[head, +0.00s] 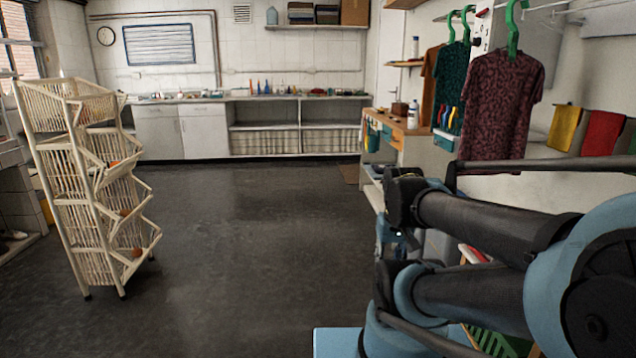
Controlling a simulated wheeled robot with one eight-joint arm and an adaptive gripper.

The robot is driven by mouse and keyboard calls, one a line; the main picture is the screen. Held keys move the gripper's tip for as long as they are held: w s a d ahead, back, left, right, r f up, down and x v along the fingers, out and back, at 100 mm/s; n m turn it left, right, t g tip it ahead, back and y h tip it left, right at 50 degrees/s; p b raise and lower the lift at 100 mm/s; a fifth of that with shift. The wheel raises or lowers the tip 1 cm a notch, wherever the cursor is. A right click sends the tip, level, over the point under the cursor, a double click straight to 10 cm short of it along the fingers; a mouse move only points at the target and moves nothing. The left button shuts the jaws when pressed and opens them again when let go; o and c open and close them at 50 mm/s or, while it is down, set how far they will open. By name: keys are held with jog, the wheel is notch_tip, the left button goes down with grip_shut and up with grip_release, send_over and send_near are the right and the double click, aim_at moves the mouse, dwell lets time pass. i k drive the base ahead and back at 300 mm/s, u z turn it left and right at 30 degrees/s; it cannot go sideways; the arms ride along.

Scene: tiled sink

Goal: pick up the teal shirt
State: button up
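The teal shirt (452,84) is dark with a pattern and hangs upright on a green hanger (468,20) at the upper right. A maroon patterned shirt (497,105) hangs nearer on another green hanger (513,28) and covers part of the teal shirt's right side. A brown-orange garment (429,88) hangs just behind its left side. My black and blue arm is folded at the lower right, below and nearer than the shirts. I cannot make out my gripper's fingers, and nothing of the arm touches the teal shirt.
A wooden bench (398,128) with bottles and small items stands below the shirts. Yellow, red and green cloths hang at the right. A white slatted rack (88,185) stands at the left. The dark floor (235,235) in the middle is clear. Low cabinets line the far wall.

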aim_at(450, 70)
jog(key=u, duration=0.3)
jog(key=i, duration=1.1)
jog(key=z, duration=0.3)
